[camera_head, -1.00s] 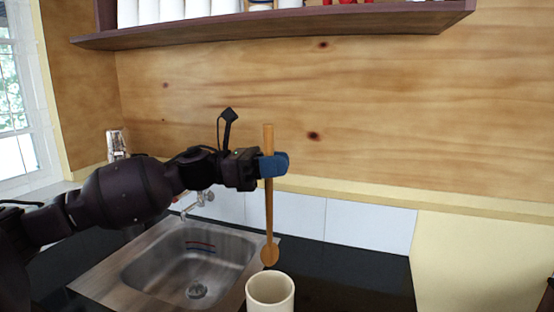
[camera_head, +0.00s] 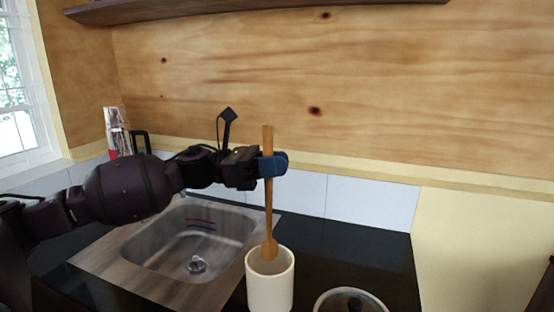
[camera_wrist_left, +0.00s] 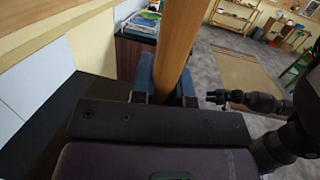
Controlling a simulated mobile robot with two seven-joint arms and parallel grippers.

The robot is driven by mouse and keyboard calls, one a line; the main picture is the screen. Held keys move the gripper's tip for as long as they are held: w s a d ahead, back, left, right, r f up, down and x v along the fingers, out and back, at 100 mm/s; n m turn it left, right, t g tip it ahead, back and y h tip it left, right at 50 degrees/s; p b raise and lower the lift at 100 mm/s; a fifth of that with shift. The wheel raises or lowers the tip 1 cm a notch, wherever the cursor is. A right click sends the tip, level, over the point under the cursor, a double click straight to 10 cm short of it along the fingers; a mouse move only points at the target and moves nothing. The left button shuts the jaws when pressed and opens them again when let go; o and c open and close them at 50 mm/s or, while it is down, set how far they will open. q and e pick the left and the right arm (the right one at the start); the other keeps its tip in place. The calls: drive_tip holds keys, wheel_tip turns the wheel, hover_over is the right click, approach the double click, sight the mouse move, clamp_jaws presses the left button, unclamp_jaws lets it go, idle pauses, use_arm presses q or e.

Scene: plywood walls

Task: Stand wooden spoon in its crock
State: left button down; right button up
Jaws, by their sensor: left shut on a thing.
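The wooden spoon (camera_head: 268,205) hangs upright in my left gripper (camera_head: 273,165), bowl end down. The gripper is shut on the handle, in its upper part. The spoon's bowl is at the mouth of the cream crock (camera_head: 270,284) in the head view, overlapping its far inner rim. I cannot tell whether its tip is inside the opening or just above it. In the left wrist view the spoon's handle (camera_wrist_left: 178,45) stands between the blue fingers.
A steel sink (camera_head: 190,245) is set in the dark counter left of the crock. A round, light-rimmed vessel (camera_head: 350,301) stands at the bottom edge, right of the crock. A shelf (camera_head: 250,8) runs along the wall above. Dark counter between crock and wall is clear.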

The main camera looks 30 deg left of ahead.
use_arm(q)
wheel_tip(320, 180, down, 7)
drive_tip(key=b, duration=0.3)
use_arm(e)
drive_tip(key=f, duration=0.3)
drive_tip(key=shift+s+a+f, duration=0.1)
drive_tip(key=shift+s+f, duration=0.15)
drive_tip(key=shift+f, duration=0.1)
drive_tip(key=shift+s+f, duration=0.1)
drive_tip(key=shift+s, duration=0.1)
use_arm(q)
drive_tip(key=c, duration=1)
unclamp_jaws()
drive_tip(key=shift+c, duration=0.2)
drive_tip(key=v, duration=1.1)
